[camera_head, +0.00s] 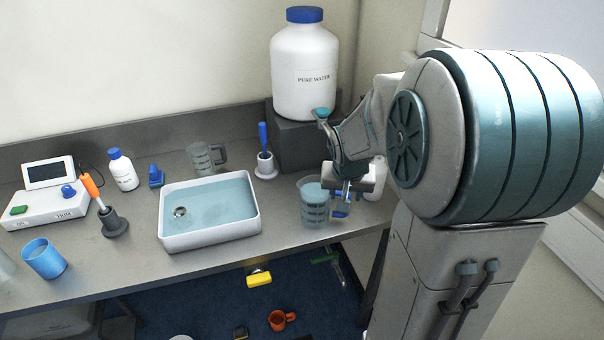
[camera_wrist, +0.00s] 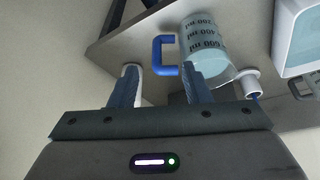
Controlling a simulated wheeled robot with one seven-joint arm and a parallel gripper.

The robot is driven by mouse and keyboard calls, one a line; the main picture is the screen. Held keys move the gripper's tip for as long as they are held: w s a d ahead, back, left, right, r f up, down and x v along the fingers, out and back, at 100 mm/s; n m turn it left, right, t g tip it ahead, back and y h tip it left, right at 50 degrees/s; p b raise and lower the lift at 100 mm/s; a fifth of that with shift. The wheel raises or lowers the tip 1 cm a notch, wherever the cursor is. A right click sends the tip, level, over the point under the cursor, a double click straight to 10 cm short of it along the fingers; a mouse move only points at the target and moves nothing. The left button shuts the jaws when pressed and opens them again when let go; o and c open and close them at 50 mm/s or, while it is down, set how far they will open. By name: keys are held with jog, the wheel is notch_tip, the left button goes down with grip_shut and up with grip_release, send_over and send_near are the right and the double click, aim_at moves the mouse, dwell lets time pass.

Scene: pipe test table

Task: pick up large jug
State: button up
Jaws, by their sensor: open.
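A clear measuring jug (camera_head: 313,212) with dark markings and a blue handle stands near the front right edge of the table. In the wrist view the jug (camera_wrist: 204,42) is beyond my fingers, and its blue handle (camera_wrist: 156,54) shows in the gap between them. My gripper (camera_head: 344,194) is open, at the handle side of the jug. In the wrist view my gripper (camera_wrist: 160,82) holds nothing. Whether a finger touches the jug I cannot tell. A second clear jug (camera_head: 201,160) with a grey handle stands farther back.
A white basin of water (camera_head: 210,240) is left of the jug. A brush in a white holder (camera_head: 265,168) stands behind it. A small white bottle (camera_head: 376,180) is close to the right of my gripper. A big water container (camera_head: 305,75) stands on a dark block at the back.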

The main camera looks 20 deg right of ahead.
aim_at(324, 204)
jog(key=shift+m, duration=0.4)
jog(key=shift+w+d+r+b+x, duration=0.3)
jog(key=shift+b+x, duration=0.9)
jog(key=shift+x, duration=1.35)
jog(key=shift+w+d+r+b+x, duration=0.1)
jog(key=shift+w+d+b+x, duration=0.3)
jog(key=shift+b+x, duration=1.45)
jog(key=shift+w+d+r+b+x, duration=0.2)
jog(key=shift+w+b+x, duration=0.25)
jog(key=shift+x, duration=2.8)
jog(key=shift+s, duration=0.1)
jog(key=shift+r, duration=0.1)
grip_shut()
